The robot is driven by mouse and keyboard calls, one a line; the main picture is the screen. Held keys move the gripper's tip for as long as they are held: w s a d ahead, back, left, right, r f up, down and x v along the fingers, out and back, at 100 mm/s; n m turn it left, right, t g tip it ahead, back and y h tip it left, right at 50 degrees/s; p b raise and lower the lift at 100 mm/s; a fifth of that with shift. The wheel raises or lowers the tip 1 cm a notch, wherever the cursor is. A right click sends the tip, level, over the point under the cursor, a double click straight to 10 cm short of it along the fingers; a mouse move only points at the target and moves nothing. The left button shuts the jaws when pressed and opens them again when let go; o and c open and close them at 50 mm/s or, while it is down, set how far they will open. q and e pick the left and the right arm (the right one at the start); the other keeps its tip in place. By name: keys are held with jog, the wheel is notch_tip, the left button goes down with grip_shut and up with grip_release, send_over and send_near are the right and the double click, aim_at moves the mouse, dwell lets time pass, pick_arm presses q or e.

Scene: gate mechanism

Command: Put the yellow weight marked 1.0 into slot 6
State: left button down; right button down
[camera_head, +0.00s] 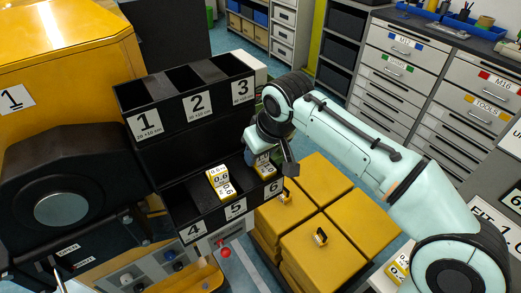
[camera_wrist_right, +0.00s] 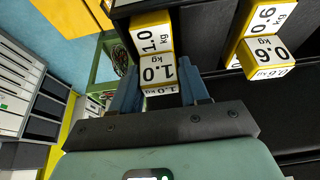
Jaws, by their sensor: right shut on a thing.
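The yellow-and-white weight marked 1.0 (camera_wrist_right: 155,62) is between the fingers of my right gripper (camera_wrist_right: 160,88), which is shut on it. In the head view the weight (camera_head: 264,162) shows partly behind the gripper (camera_head: 277,158), at the opening of slot 6 (camera_head: 268,189). Slot 6 is the right compartment of the lower row of the black rack. I cannot tell how deep the weight sits or whether it touches the slot floor. My left gripper is not in view.
A weight marked 0.6 (camera_head: 219,180) stands in slot 5, left of slot 6; it also shows in the wrist view (camera_wrist_right: 263,45). Slot 4 (camera_head: 194,215) looks empty. Yellow blocks (camera_head: 320,178) stand right of the rack. A 0.4 weight (camera_head: 398,270) lies at lower right.

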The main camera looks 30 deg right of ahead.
jog(key=c, duration=0.6)
grip_release()
jog(key=shift+o, duration=0.2)
jog(key=shift+s+r, duration=0.1)
jog(key=shift+r, duration=0.25)
pick_arm(q)
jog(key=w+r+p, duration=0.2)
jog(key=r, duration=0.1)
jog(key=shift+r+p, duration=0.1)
jog(key=shift+p, duration=0.25)
pick_arm(e)
jog(key=v, duration=1.1)
jog(key=shift+r, duration=0.25)
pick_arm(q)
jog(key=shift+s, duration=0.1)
pick_arm(e)
jog(key=shift+s, duration=0.1)
